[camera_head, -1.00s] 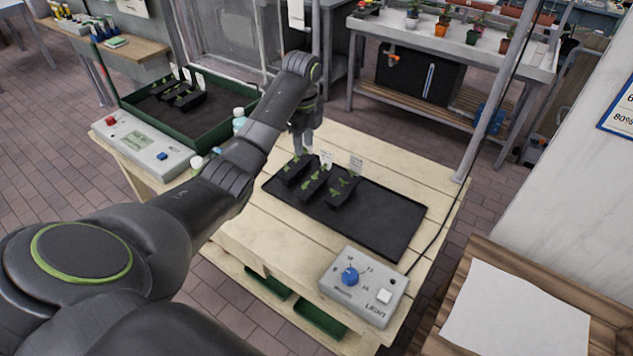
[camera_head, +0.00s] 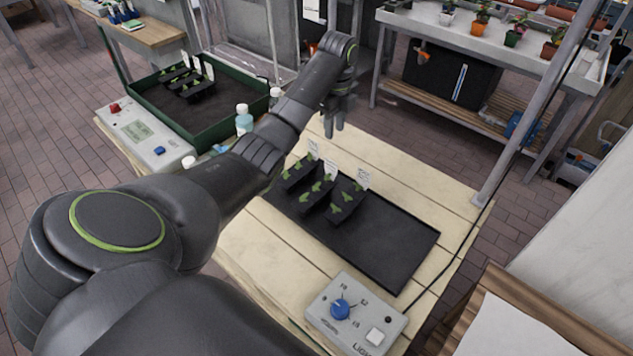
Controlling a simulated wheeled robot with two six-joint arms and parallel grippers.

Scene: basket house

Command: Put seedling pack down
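Three black seedling packs with small green leaves and white labels sit side by side on a black mat (camera_head: 385,250) on the pale wooden table: a left one (camera_head: 297,177), a middle one (camera_head: 316,194) and a right one (camera_head: 345,204). My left gripper (camera_head: 334,126) hangs fingers down beyond the packs, near the table's back edge. Two separate fingertips show with a gap between them, and nothing is between them. It is apart from the packs. My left arm hides part of the table to the left. My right gripper is not in view.
A green-walled tray (camera_head: 215,135) with more seedling packs stands at the left behind a grey control box (camera_head: 140,135). Bottles (camera_head: 243,119) stand beside the tray near my arm. A dial box (camera_head: 355,318) is at the front. The mat's right part is bare.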

